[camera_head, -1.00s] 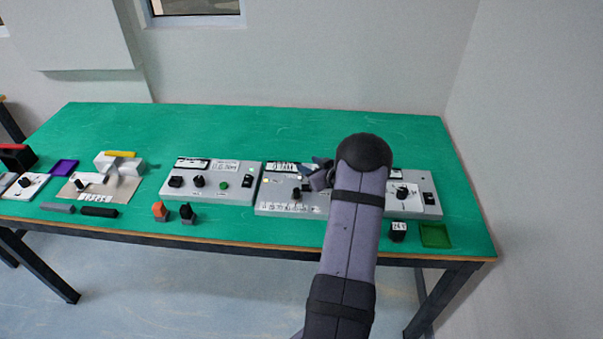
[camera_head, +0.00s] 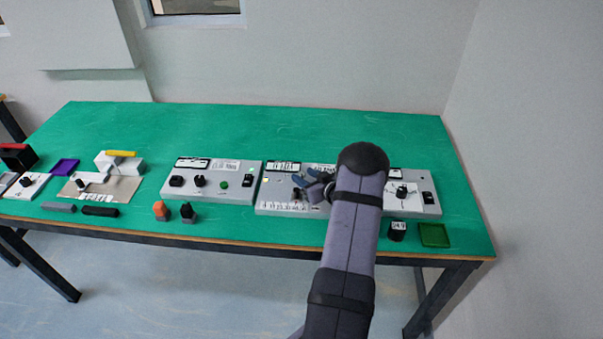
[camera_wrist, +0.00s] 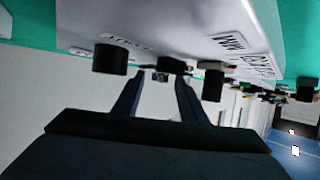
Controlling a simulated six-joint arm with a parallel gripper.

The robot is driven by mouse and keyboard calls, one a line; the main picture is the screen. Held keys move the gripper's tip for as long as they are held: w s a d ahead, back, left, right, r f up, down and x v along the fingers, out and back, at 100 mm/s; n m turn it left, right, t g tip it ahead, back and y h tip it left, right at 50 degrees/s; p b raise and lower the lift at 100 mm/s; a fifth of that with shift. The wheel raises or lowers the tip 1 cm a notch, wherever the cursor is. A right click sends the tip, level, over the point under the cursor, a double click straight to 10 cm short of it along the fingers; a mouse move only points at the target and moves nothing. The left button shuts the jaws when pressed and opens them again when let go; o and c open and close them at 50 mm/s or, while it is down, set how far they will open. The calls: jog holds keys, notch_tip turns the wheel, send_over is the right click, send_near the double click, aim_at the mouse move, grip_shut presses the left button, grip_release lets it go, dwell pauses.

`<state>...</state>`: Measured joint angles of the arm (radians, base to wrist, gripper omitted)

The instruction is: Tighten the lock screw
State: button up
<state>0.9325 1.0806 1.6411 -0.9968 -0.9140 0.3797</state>
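My gripper (camera_head: 306,182) is over the middle grey control box (camera_head: 266,208) in the head view. In the wrist view the two fingers of my gripper (camera_wrist: 155,84) are spread apart. A small dark screw-like part (camera_wrist: 163,73) shows between the fingertips. I cannot tell whether they touch it, nor whether it is the lock screw. A black cylindrical knob (camera_wrist: 110,60) is left of the fingers and another dark knob (camera_wrist: 212,84) is right of them. My arm hides the right part of the box.
A left grey box (camera_head: 240,197) and a right box (camera_head: 432,210) stand on either side. A black labelled block (camera_head: 397,232) and green tray (camera_head: 434,236) are at the front right. Orange and black pieces (camera_head: 160,210) stand at the front. The green table's back (camera_head: 250,125) is clear.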

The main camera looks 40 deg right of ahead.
jog(key=shift+x, duration=1.3)
jog(key=shift+c, duration=0.3)
grip_shut()
jog(key=shift+w+m+h, duration=0.1)
jog(key=shift+m+h, duration=0.3)
jog(key=shift+h, duration=0.1)
jog(key=shift+m+h, duration=0.4)
jog(key=shift+h, duration=0.1)
jog(key=shift+r, duration=0.1)
